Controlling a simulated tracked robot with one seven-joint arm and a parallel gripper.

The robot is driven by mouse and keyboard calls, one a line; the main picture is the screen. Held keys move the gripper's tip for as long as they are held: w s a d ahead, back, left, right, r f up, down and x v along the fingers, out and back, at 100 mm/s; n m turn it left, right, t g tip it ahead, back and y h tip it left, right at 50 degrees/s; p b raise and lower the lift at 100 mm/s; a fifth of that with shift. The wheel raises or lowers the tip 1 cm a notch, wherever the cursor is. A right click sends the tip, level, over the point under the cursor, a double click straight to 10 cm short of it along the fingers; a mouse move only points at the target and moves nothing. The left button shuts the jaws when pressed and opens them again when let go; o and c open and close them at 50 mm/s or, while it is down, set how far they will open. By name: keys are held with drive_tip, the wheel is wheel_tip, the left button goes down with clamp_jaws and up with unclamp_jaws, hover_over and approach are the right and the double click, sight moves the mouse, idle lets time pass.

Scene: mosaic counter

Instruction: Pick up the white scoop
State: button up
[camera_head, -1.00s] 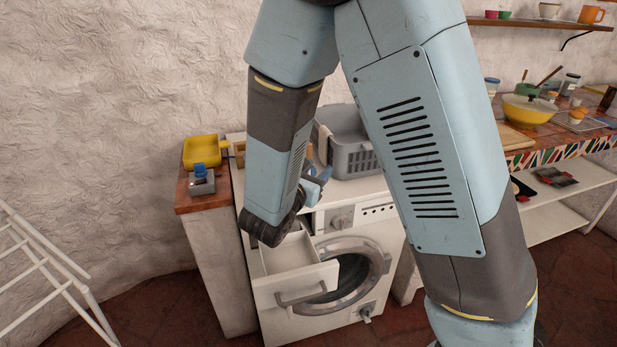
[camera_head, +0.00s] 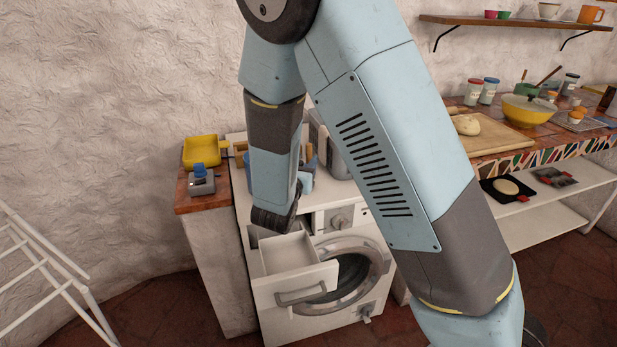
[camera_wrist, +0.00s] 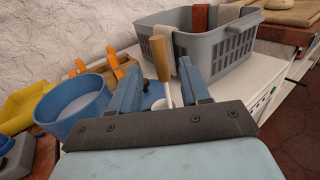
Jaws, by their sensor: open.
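My gripper (camera_wrist: 160,66) is open in the wrist view, with one blue finger on each side of a wooden handle (camera_wrist: 159,56). The handle stands tilted, and a white shaft (camera_wrist: 168,92) continues below it. This appears to be the white scoop; its lower end is mostly hidden behind the gripper's dark front edge. I see gaps between the handle and the fingers, so contact cannot be made out. In the head view, the wooden handle (camera_head: 309,152) shows above the washing machine top, and my arm hides most of the gripper.
A grey basket (camera_wrist: 205,48) with cloths stands just behind and right of the gripper. A blue tub (camera_wrist: 72,106) is close on the left, beside a yellow tray (camera_wrist: 25,104). The washing machine's drawer (camera_head: 295,280) is pulled out in front.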

sight(308, 153)
drive_tip(key=shift+r+x, duration=0.15)
drive_tip(key=shift+x, duration=1.15)
drive_tip(key=shift+r+x, duration=0.2)
drive_tip(key=shift+x, duration=1.15)
drive_tip(key=shift+c, duration=0.2)
clamp_jaws()
